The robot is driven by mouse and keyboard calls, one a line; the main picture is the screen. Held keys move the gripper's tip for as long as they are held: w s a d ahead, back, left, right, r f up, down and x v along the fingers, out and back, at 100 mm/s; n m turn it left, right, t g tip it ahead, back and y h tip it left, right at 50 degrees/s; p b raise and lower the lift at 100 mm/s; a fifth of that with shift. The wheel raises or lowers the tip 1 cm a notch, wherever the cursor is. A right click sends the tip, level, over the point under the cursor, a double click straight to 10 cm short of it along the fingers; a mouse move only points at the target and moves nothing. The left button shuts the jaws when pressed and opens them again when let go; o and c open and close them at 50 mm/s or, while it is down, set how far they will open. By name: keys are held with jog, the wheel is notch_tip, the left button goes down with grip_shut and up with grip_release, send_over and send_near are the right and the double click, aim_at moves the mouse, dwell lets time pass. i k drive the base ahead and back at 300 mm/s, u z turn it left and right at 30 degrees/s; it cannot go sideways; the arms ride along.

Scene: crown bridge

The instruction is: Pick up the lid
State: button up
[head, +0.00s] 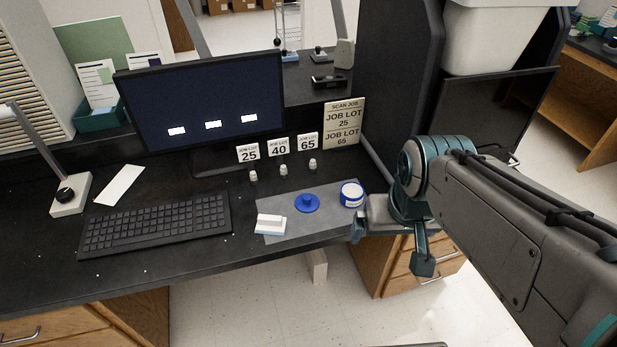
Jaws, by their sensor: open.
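The blue lid (307,204), a round disc with a raised knob, lies flat on the grey mat (285,227) on the black desk. A white jar with blue bands (351,194) stands to the lid's right, near the mat's right edge. My gripper (359,229) is at the mat's right front corner, to the right of the lid and apart from it. It is open, with nothing seen between its fingers. My own arm and wrist partly hide it.
A white and blue block (270,224) lies on the mat left of the lid. A keyboard (157,224) and monitor (205,100) are further left. A dark partition (395,80) rises behind right.

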aim_at(306, 203)
jog(key=z, duration=0.3)
jog(key=k, duration=0.35)
jog(key=u, duration=1.2)
jog(key=i, duration=1.05)
jog(key=z, duration=0.45)
